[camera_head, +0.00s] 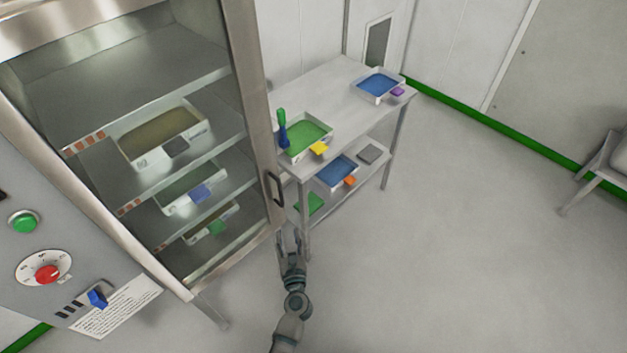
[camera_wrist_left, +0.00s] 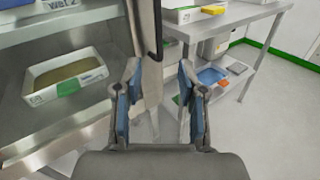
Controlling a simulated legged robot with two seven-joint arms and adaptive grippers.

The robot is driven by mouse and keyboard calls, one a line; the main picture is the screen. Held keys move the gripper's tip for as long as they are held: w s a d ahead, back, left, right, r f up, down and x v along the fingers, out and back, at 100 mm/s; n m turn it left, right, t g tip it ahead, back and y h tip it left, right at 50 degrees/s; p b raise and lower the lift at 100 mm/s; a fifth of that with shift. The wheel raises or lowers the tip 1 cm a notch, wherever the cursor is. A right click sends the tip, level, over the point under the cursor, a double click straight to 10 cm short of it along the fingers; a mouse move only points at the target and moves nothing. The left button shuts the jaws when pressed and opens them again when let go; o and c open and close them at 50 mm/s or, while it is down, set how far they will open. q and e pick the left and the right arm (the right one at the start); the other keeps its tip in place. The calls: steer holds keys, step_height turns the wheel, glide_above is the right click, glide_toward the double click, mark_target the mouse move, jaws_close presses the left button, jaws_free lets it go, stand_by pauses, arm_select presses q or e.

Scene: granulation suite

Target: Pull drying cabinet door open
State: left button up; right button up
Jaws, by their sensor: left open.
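The drying cabinet (camera_head: 140,130) fills the left of the head view. Its glass door, framed in steel (camera_head: 246,90), appears shut. A dark upright bar handle (camera_head: 274,188) is on the frame's right side; it also shows at the top of the left wrist view (camera_wrist_left: 155,30). My left gripper (camera_head: 290,240) is open and empty, below the handle in the head view. In the left wrist view its fingers (camera_wrist_left: 158,85) stand apart, with the door's edge and the handle's lower end in the picture between and beyond them. I see no contact with the handle. My right gripper is not in view.
A two-level steel table (camera_head: 345,95) stands close to the right of the handle, with green and blue trays on it. Trays also sit on the cabinet shelves. A control panel (camera_head: 45,260) is at lower left. The floor (camera_head: 450,240) to the right is clear.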

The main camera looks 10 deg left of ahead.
arm_select(q)
steer(key=n, duration=0.1)
glide_toward(281, 192)
steer(key=x, duration=1)
steer(key=shift+w+a+f, duration=0.1)
steer(key=shift+w+a, duration=0.2)
steer(key=shift+w, duration=0.05)
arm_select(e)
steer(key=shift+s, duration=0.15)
arm_select(q)
steer(key=c, duration=0.7)
jaws_close()
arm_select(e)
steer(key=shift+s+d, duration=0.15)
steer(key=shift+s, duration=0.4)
